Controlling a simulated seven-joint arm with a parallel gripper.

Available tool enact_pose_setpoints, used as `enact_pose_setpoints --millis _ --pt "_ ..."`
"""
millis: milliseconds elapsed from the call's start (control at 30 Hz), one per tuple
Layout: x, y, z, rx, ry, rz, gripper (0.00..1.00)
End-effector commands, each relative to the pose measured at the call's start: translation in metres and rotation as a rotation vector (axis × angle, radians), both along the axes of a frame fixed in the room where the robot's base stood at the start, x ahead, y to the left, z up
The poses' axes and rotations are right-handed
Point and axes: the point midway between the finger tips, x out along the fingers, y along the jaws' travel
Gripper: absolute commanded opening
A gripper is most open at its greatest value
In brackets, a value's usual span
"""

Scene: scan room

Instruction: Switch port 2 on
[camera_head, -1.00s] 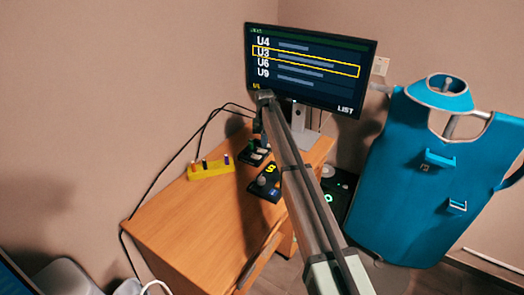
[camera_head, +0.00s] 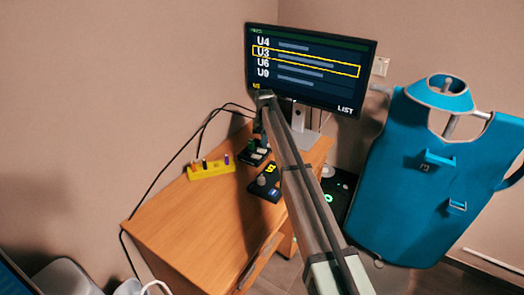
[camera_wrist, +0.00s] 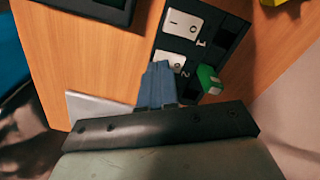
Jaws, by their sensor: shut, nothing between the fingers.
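The dark switch panel (camera_head: 246,158) lies on the wooden desk in the head view, partly hidden by my arm. In the wrist view the panel (camera_wrist: 222,50) carries white rockers. The rocker marked 1 (camera_wrist: 182,23) is farther from my gripper. The port 2 rocker (camera_wrist: 171,63) is partly hidden behind my fingertips. My gripper (camera_wrist: 158,68) is shut and empty, its blue-grey fingers pointing at the near edge of the port 2 rocker; I cannot tell if they touch. A green piece (camera_wrist: 209,80) sits on the panel to the right of the port 2 rocker.
A black knob box (camera_head: 264,184) with a yellow display is in front of the panel. A yellow block (camera_head: 211,170) with plugs stands to its left. The monitor (camera_head: 310,72) stands behind and lists U3 outlined. A blue apron (camera_head: 412,190) hangs at right. The desk's left front is clear.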

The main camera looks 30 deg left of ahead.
Motion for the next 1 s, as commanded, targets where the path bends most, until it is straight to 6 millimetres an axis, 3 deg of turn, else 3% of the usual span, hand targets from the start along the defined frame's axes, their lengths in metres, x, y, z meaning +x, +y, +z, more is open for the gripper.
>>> enact_pose_setpoints --millis 1000 --pt "0.0 0.0 -0.012 0.0 0.0 0.0 0.0"
